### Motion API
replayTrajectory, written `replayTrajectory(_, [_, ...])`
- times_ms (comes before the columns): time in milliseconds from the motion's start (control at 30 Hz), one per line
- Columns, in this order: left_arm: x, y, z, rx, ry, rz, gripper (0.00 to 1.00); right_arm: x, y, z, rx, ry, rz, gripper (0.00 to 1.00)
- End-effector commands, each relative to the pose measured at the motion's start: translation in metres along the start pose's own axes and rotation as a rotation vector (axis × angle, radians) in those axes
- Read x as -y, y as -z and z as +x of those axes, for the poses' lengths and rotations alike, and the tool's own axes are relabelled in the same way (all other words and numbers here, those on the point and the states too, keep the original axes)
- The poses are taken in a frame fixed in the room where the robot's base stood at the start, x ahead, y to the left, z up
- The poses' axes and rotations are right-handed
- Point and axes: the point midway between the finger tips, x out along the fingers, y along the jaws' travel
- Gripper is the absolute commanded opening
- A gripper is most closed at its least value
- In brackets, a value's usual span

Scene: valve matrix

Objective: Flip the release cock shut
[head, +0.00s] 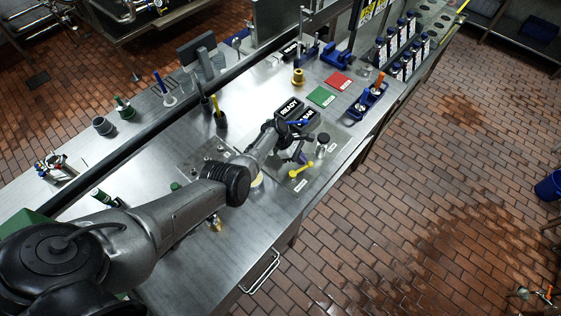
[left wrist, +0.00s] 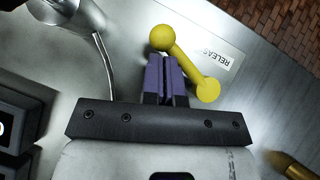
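The release cock has a yellow bar handle with round ends (head: 301,168), low on the steel panel near the bench's front edge. In the left wrist view the yellow handle (left wrist: 185,62) slants from upper left to lower right, beside the RELEASE label (left wrist: 216,58). My left gripper (head: 299,158) is right behind the handle in the head view. In the left wrist view its purple fingers (left wrist: 164,62) are together with nothing seen between them. Their tips are just below the handle's upper knob and left of its bar; I cannot tell whether they touch. My right gripper is not in view.
A READY display (head: 289,108) stands behind the gripper. A blue lever (head: 298,122) and a dark-capped post (head: 322,140) are close by. A curved metal pipe (left wrist: 104,65) is left of the fingers. A blue rack (head: 367,102) stands at the right edge.

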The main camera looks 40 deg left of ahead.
Motion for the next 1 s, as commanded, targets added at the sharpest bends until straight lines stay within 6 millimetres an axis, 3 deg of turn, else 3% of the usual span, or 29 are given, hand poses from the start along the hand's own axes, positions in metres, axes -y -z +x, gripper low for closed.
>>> replayTrajectory(233, [0.002,-0.002,0.002,0.004,0.006,0.000,0.00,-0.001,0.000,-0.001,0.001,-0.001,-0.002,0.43])
replayTrajectory(367, [0.001,-0.003,-0.009,0.003,0.003,0.000,0.00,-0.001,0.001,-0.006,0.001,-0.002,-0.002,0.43])
replayTrajectory(633, [0.000,-0.002,-0.061,0.000,-0.002,0.000,0.00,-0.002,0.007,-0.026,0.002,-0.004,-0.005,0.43])
replayTrajectory(1000, [-0.001,0.001,-0.121,-0.002,-0.001,0.000,0.00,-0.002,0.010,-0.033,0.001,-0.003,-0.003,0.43])
